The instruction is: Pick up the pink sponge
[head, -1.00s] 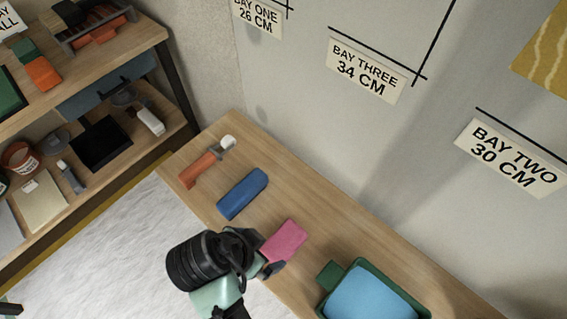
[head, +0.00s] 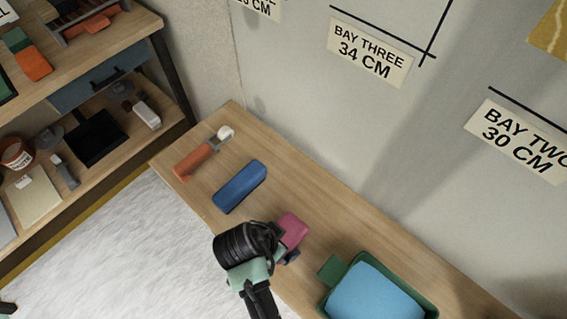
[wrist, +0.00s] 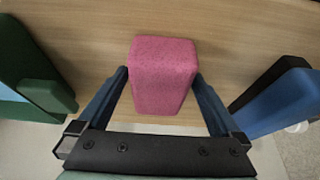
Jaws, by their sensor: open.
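The pink sponge (head: 292,229) lies on the narrow wooden table, partly hidden by my arm in the head view. In the wrist view the sponge (wrist: 163,75) stands out large in the middle, between the two fingers of my gripper (wrist: 163,82). In the head view my gripper (head: 287,256) is at the near side of the sponge.
A blue block (head: 240,187) and an orange-handled tool (head: 203,152) lie to the left on the table (head: 318,204). A green tray (head: 330,268) with a light blue inside stands to the right. The wall is behind, and a loaded shelf (head: 150,166) stands at left.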

